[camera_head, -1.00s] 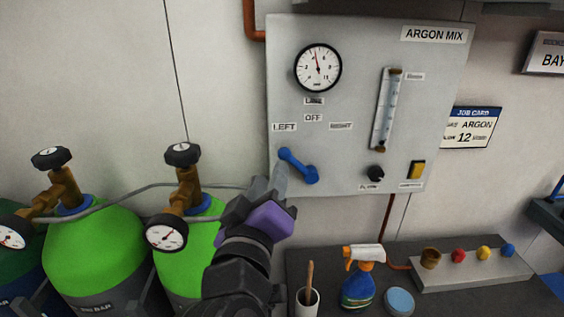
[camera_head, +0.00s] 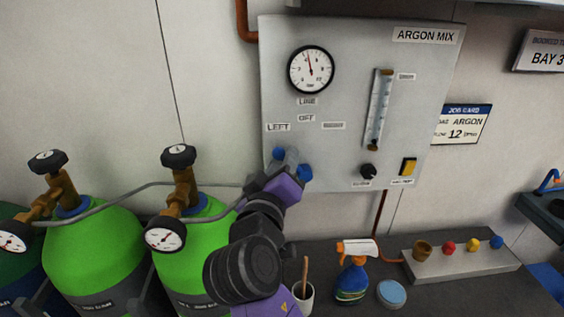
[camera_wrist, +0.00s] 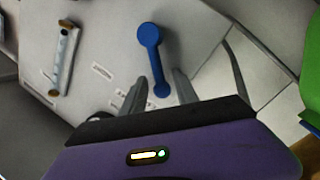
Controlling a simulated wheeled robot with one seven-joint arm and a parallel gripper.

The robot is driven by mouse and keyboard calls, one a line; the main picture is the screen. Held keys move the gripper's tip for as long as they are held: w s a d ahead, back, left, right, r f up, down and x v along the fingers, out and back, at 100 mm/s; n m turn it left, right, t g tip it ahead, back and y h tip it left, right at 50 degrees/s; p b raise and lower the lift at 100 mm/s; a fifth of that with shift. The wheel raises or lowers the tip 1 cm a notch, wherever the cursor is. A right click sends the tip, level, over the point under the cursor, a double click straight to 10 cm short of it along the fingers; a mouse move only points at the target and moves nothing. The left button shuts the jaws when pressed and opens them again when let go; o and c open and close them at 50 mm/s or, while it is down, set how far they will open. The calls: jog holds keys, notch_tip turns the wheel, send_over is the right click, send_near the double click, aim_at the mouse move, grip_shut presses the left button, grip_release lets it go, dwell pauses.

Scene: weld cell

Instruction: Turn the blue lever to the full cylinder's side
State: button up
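The blue lever (camera_head: 305,173) is on the grey ARGON MIX panel (camera_head: 345,95). Its round hub sits below the OFF label and its handle points up and left, toward the LEFT label (camera_head: 278,127). My gripper (camera_head: 286,162) is at the handle and hides its middle. In the wrist view the lever (camera_wrist: 150,38) shows whole, its handle end between my two parted fingers (camera_wrist: 158,86); I see gaps beside it. Two green cylinders (camera_head: 90,250) (camera_head: 195,245) carry dial gauges (camera_head: 12,236) (camera_head: 165,234), whose readings are too small to tell.
A grey hose runs from the cylinders toward the panel, behind my gripper. A black knob (camera_head: 368,171) and yellow switch (camera_head: 408,167) are right of the lever. On the bench below stand a spray bottle (camera_head: 352,280), a cup (camera_head: 303,298) and a blue-lidded tin (camera_head: 391,293).

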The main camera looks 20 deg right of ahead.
grip_shut()
dwell(1.4)
